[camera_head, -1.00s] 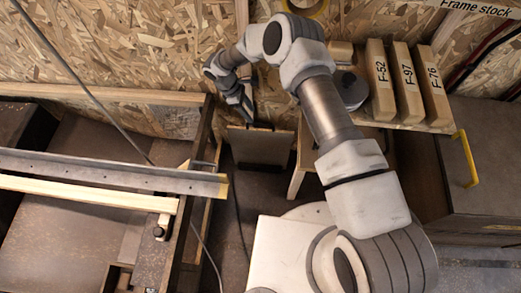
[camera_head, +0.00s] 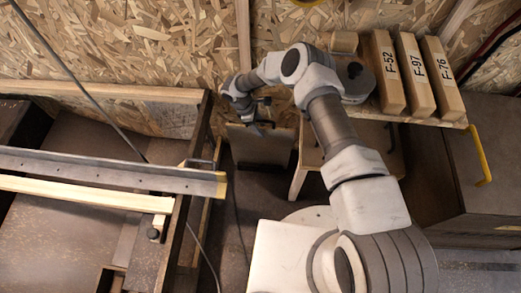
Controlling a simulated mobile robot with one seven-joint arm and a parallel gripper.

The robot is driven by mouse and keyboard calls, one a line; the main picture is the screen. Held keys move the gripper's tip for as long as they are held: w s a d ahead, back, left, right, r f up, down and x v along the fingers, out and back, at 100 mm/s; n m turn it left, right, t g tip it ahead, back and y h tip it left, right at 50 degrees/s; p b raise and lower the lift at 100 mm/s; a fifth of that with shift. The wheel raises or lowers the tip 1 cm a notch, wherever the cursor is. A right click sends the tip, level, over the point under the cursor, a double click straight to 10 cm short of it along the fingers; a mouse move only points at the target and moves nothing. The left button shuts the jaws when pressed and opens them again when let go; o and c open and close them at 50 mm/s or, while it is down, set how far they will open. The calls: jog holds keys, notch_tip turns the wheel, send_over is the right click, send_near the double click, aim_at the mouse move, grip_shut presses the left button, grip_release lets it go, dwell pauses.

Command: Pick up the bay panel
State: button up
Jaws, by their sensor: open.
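A flat tan board, which looks like the bay panel (camera_head: 258,147), stands near upright in the gap between the left bench and the small wooden stand, close to the chipboard wall. My gripper (camera_head: 263,118) is at the panel's top edge and looks small and dark there. Its jaws are open. I cannot tell whether the panel's edge is between the fingers or whether they touch it. The panel's lower end is in shadow.
A bench with a metal rail (camera_head: 120,172) and a wooden strip (camera_head: 85,194) fills the left. A dark cable hangs beside the panel. At right, a shelf holds blocks marked F-52 (camera_head: 388,72), F-97 (camera_head: 414,75) and F-76 (camera_head: 442,78). A yellow handle (camera_head: 482,158) sticks out below.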

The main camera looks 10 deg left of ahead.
grip_shut()
jog(key=shift+r, duration=0.1)
dwell(1.3)
